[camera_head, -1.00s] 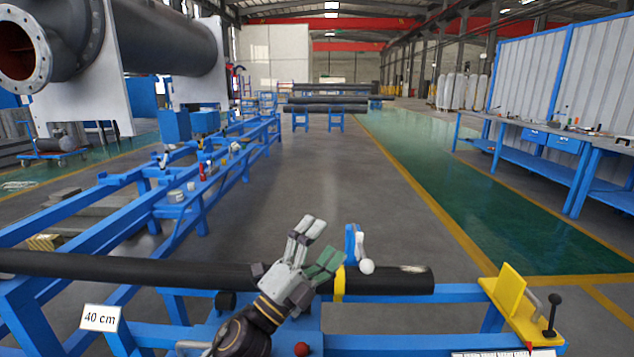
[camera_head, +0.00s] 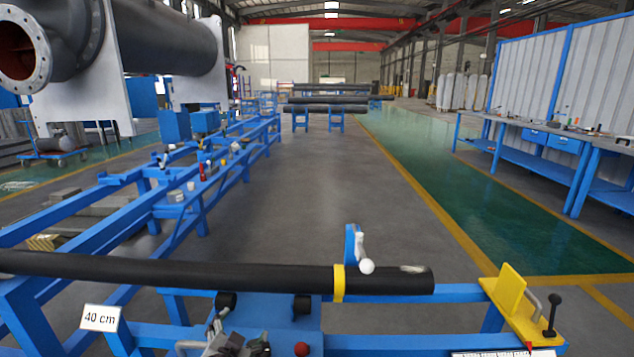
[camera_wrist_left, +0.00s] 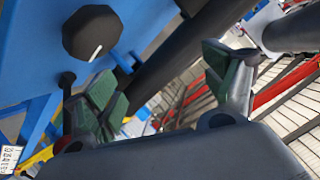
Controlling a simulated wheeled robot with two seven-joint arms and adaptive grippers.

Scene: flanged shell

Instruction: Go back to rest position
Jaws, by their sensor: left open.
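My left gripper shows only as a small grey and black part (camera_head: 236,346) at the bottom edge of the head view. In the left wrist view its two green-padded fingers (camera_wrist_left: 165,88) stand wide apart with nothing between them in their grasp. A black pipe (camera_head: 150,273) lies across the blue frame in the head view, with a yellow band (camera_head: 339,283) near its right end. The gripper is below and in front of the pipe, apart from it. My right gripper is not in view.
A blue frame (camera_head: 400,341) supports the pipe. A yellow stop (camera_head: 507,288) with a black-knobbed lever stands at its right end. A white-ended handle (camera_head: 366,266) rises behind the pipe. A black knob (camera_wrist_left: 92,33) is close in the left wrist view.

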